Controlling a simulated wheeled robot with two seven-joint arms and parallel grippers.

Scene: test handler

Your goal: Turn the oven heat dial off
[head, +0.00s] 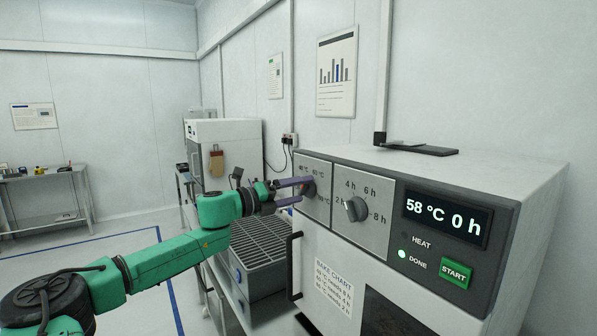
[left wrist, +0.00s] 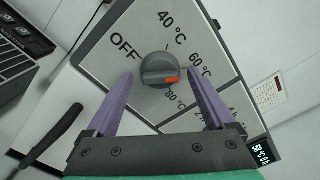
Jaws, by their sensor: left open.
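The oven heat dial (left wrist: 158,66) is a round dark grey knob with a raised grip bar and an orange mark, on a light panel lettered OFF, 40, 60 and 80 °C. In the left wrist view the mark points right, between the 60 and 80 lettering, away from OFF. In the head view the dial (head: 309,187) is partly hidden by my gripper. My left gripper (head: 297,191) is open, its purple fingers on either side of the dial; I cannot tell whether they touch it. The oven's display (head: 446,217) reads 58 °C 0 h. My right gripper is not in view.
A second dial (head: 356,208) for hours sits to the right, with a green START button (head: 456,273) farther right. The DONE light is lit green. A black door handle (head: 294,266) is below the panel. A grey ribbed tray (head: 262,283) stands left of the oven.

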